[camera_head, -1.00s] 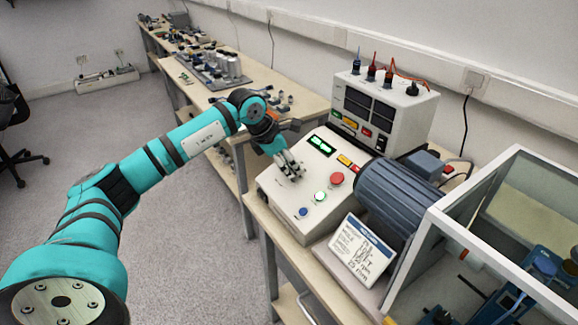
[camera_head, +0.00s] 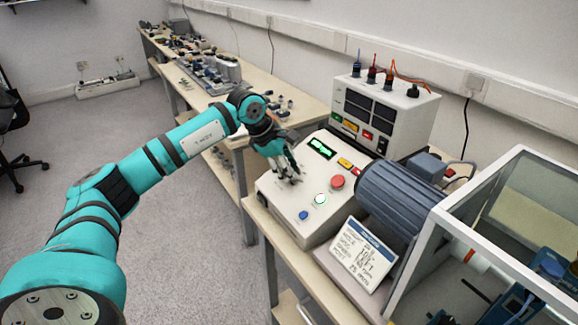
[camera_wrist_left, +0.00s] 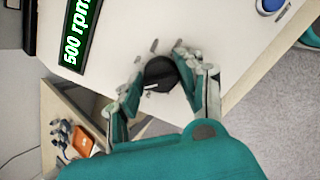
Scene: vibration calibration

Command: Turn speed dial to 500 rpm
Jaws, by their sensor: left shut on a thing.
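The speed dial (camera_wrist_left: 161,74) is a round black knob with a pale pointer mark, on the white sloped face of the control box (camera_head: 268,189). My left gripper (camera_head: 287,174) is at the left part of this face. In the left wrist view, its two fingers (camera_wrist_left: 158,70) close around the dial from both sides. The lit green display (camera_wrist_left: 78,34) beside the dial reads 500 rpm; in the head view it is too small to read. The gripper hides the dial in the head view. My right gripper is not in view.
A red button (camera_head: 337,182), a green button (camera_head: 320,199) and a blue button (camera_head: 303,215) sit close to the gripper. A ribbed blue-grey motor (camera_head: 400,200), a sign card (camera_head: 362,252) and a framed enclosure (camera_head: 480,222) stand to the right. A meter box (camera_head: 385,108) stands behind.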

